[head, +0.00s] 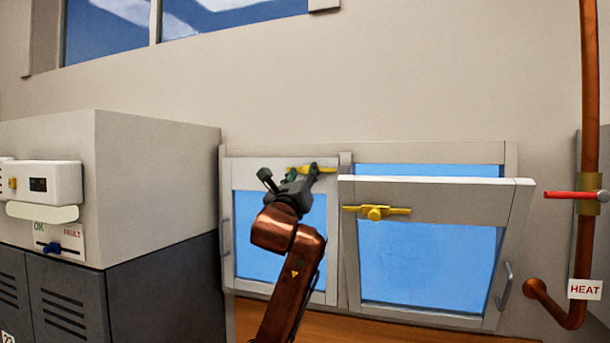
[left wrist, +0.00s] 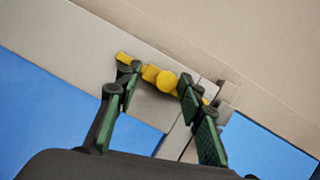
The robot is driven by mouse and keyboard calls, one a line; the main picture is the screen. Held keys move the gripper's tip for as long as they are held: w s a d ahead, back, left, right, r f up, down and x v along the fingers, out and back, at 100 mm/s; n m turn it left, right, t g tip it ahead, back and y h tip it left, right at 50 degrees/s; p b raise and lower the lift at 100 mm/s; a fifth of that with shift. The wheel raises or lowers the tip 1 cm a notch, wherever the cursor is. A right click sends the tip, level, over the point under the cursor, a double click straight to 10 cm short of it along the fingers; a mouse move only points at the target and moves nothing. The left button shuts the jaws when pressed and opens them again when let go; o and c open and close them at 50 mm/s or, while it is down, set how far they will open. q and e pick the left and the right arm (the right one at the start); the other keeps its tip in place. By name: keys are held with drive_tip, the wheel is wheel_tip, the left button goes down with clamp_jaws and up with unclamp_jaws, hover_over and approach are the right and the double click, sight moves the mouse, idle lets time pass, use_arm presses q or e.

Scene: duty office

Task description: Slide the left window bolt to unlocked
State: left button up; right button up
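The left window bolt (head: 328,169) is yellow and sits on the top rail of the left window (head: 278,229), which looks closed. My left gripper (head: 296,176) is at this bolt and hides part of it. In the left wrist view the bolt's round knob (left wrist: 167,82) shows between the two green-padded fingers of my left gripper (left wrist: 158,88). The fingers are apart, one on each side of the knob, and I cannot tell whether either touches the bolt. My right gripper is not in view.
The right window (head: 440,200) is tilted open toward me and carries its own yellow bolt (head: 376,212). A grey cabinet (head: 160,200) stands at the left. A copper pipe (head: 588,110) with a red-handled valve (head: 572,195) runs down the right side.

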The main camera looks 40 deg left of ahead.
use_arm(q)
drive_tip(key=shift+w+d+f, duration=0.1)
drive_tip(key=shift+w+d, duration=0.1)
drive_tip(key=shift+d, duration=0.05)
drive_tip(key=shift+s+d, duration=0.1)
drive_tip(key=shift+s, duration=0.05)
drive_tip(key=v, duration=1.1)
drive_tip(key=shift+s, duration=0.35)
drive_tip(key=shift+f, duration=0.1)
